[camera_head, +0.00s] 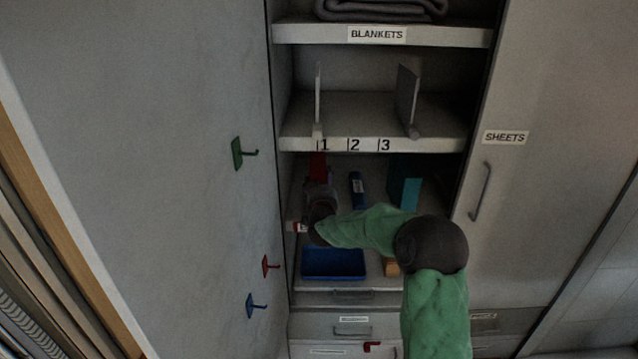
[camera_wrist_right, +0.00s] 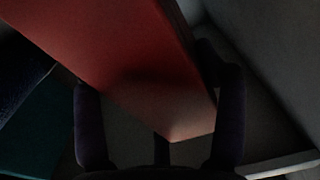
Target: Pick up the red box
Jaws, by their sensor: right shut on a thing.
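The red box (camera_head: 318,164) stands toward the back left of the lower cupboard compartment, partly hidden behind my right gripper. In the right wrist view the red box (camera_wrist_right: 125,60) fills the upper middle, and its near corner sits between the dark fingers. My right gripper (camera_head: 319,188) reaches into the compartment and is shut on the red box; it also shows in the right wrist view (camera_wrist_right: 160,112). I cannot tell whether the box is off the shelf. My left gripper is not in view.
A dark blue object (camera_head: 357,188) and a teal box (camera_head: 411,194) stand to the right. The cupboard's left wall is close to my gripper. A numbered shelf (camera_head: 430,144) is above. Hooks (camera_head: 238,153) are on the left panel.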

